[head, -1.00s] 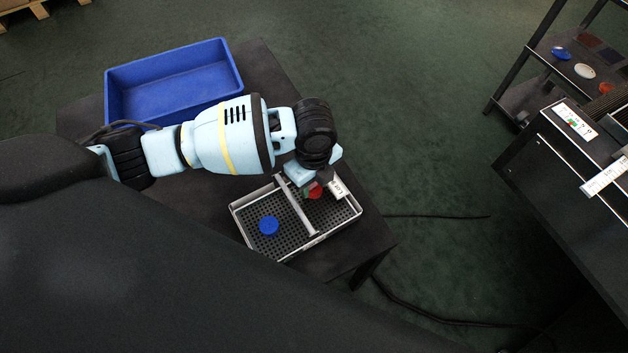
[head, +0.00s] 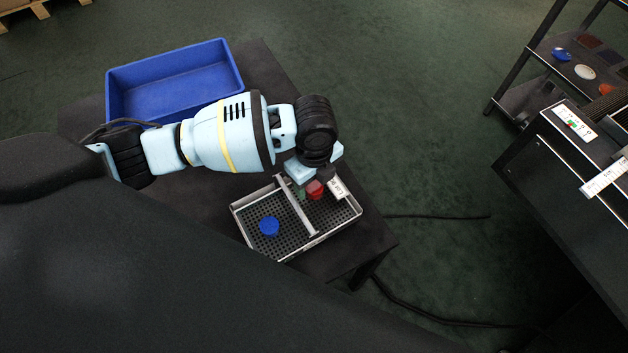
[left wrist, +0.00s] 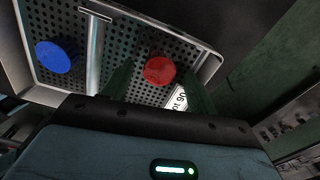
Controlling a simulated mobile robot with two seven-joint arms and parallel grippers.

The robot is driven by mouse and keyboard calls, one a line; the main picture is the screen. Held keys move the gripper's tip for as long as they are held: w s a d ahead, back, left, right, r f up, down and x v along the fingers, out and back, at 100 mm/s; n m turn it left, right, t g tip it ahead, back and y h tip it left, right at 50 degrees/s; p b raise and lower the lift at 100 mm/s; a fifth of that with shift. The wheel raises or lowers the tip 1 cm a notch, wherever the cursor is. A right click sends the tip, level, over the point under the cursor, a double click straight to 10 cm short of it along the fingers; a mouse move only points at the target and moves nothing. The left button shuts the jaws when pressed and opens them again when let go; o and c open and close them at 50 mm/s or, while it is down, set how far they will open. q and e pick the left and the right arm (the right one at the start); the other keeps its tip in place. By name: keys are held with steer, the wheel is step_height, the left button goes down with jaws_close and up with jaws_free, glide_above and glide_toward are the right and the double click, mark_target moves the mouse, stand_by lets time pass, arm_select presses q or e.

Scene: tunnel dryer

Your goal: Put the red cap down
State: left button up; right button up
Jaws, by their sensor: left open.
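The red cap (head: 317,192) sits in the right compartment of a grey perforated tray (head: 265,257), right of its metal divider (head: 297,207). It also shows in the left wrist view (left wrist: 159,70). My left gripper (head: 317,184) is open just above the cap. In the left wrist view its dark green fingers (left wrist: 160,88) stand apart on either side of the cap, with gaps visible. A blue cap (head: 269,226) lies in the left compartment, also seen in the left wrist view (left wrist: 53,57). My right gripper is not in view.
A white label (head: 337,189) stands at the tray's right end. An empty blue bin (head: 175,80) sits on the same dark table (head: 352,245). A shelf (head: 545,60) with several coloured pieces and a dark machine (head: 570,190) stand at the right.

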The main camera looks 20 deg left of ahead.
mark_target(314, 186)
arm_select(q)
step_height(314, 186, up, 11)
steer(key=p, duration=0.2)
stand_by(0.4)
